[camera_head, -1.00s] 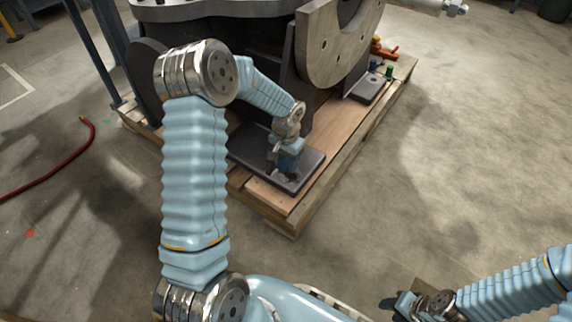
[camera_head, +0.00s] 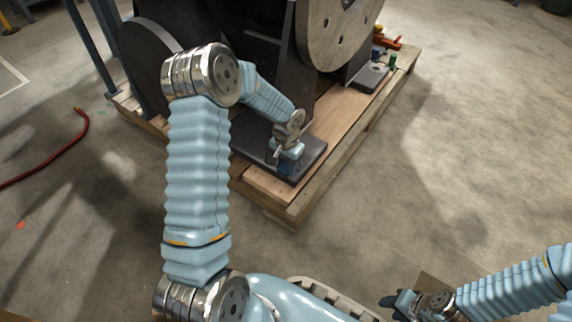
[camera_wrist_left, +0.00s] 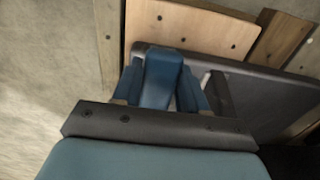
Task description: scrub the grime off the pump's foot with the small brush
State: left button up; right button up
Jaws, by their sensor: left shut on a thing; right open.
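The pump's foot (camera_head: 312,153) is a dark flat plate on the pallet's near corner; it also shows in the wrist view (camera_wrist_left: 240,85). My left gripper (camera_head: 287,162) is low over this plate. In the wrist view its blue fingers (camera_wrist_left: 160,98) are shut on a blue block-like piece (camera_wrist_left: 160,72), which seems to be the small brush's handle. The bristles are hidden, so I cannot tell whether they touch the plate. No grime can be made out. My right gripper (camera_head: 398,302) is open, low at the right, far from the foot.
The dark pump body (camera_head: 225,45) and a curved grey flange (camera_head: 337,35) rise behind the left gripper. The wooden pallet (camera_head: 330,170) has small red and green parts (camera_head: 392,62) at its far end. A red hose (camera_head: 65,152) lies left. The floor at right is clear.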

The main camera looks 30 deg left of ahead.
pick_arm(q)
jog(key=shift+f+b, duration=0.5)
jog(key=shift+f, duration=0.25)
dwell(1.5)
jog(key=shift+s, duration=0.15)
jog(key=shift+s, duration=0.65)
jog(key=shift+w, duration=1.45)
jog(key=shift+s+f, duration=0.1)
jog(key=shift+s, duration=1.35)
